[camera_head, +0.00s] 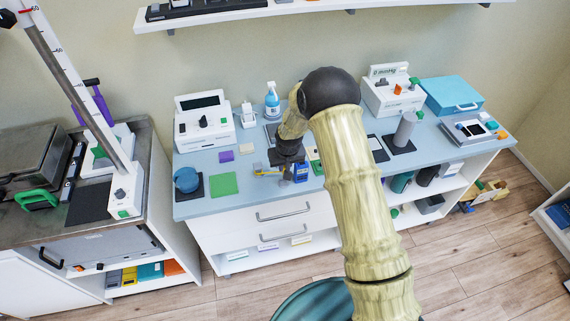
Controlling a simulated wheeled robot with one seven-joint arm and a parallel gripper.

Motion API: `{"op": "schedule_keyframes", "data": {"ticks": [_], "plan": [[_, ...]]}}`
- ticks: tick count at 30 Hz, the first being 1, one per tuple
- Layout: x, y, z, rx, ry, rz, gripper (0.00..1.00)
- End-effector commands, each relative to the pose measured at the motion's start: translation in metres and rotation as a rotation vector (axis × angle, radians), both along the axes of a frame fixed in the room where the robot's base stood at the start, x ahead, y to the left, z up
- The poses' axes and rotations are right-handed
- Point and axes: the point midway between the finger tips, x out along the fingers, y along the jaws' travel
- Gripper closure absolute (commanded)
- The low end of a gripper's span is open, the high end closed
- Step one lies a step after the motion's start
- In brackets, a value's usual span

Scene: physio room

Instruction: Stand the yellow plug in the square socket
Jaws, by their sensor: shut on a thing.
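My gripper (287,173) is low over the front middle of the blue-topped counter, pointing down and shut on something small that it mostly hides. A small yellow piece (263,171) shows at its left side and looks like the yellow plug; the view is too small to show how it sits in the jaws. A small blue block (301,173) stands just right of the gripper. I cannot make out the square socket for certain; my gripper and arm cover part of this area.
Right of my arm are a grey cylinder (405,130) and a turquoise case (454,94). The front left edge is clear.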

Motion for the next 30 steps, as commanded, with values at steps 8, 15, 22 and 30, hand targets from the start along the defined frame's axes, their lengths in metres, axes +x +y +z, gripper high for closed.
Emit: {"op": "schedule_keyframes", "data": {"ticks": [8, 15, 22, 30], "plan": [[-0.001, 0.003, -0.025, 0.000, 0.000, 0.005, 0.99], [0.000, 0.002, -0.037, 0.000, -0.002, 0.004, 0.99], [0.000, 0.001, -0.037, 0.001, -0.002, 0.003, 0.99], [0.000, 0.001, -0.037, 0.000, -0.001, 0.003, 0.99]]}}
